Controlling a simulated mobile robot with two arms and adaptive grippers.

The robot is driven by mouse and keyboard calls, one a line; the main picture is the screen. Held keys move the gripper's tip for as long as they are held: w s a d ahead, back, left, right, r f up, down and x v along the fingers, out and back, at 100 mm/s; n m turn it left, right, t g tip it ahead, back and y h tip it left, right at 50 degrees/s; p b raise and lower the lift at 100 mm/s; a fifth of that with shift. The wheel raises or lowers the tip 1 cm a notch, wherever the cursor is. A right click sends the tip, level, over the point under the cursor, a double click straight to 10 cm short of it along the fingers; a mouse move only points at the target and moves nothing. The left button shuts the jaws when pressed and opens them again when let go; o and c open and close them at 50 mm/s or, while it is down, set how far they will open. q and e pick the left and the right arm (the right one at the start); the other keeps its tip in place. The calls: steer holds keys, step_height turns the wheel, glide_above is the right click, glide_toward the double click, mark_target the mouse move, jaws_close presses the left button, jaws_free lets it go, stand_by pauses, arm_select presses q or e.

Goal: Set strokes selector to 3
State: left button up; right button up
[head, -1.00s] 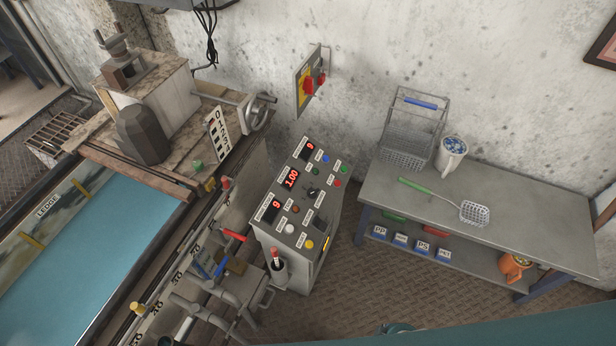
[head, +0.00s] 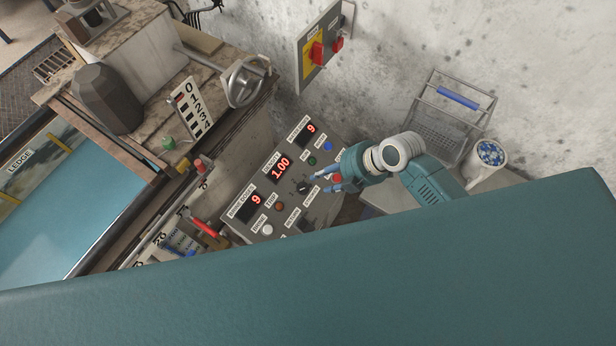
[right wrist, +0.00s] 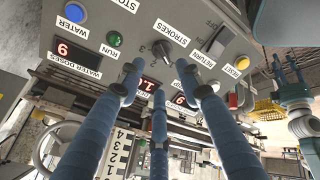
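The strokes selector (head: 303,187) is a small dark knob on the grey control panel in the head view. In the right wrist view the selector (right wrist: 162,50) sits beside the STROKES label (right wrist: 172,33). Its pointer setting is too small to read. My right gripper (head: 323,182) is just right of the knob in the head view, fingers apart and empty. In the right wrist view its tips (right wrist: 160,72) lie just below the knob; I cannot tell whether they touch it. My left gripper (right wrist: 284,62) shows small in the right wrist view, fingers apart and empty.
The panel displays read 9 (head: 256,200), 1.00 (head: 281,168) and 9 (head: 311,128). A green button (right wrist: 114,40) and a blue button (right wrist: 74,13) are near the knob. A wire basket (head: 452,118) stands right.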

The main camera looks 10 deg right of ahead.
mark_target(306, 186)
steer(key=x, duration=1)
jaws_close()
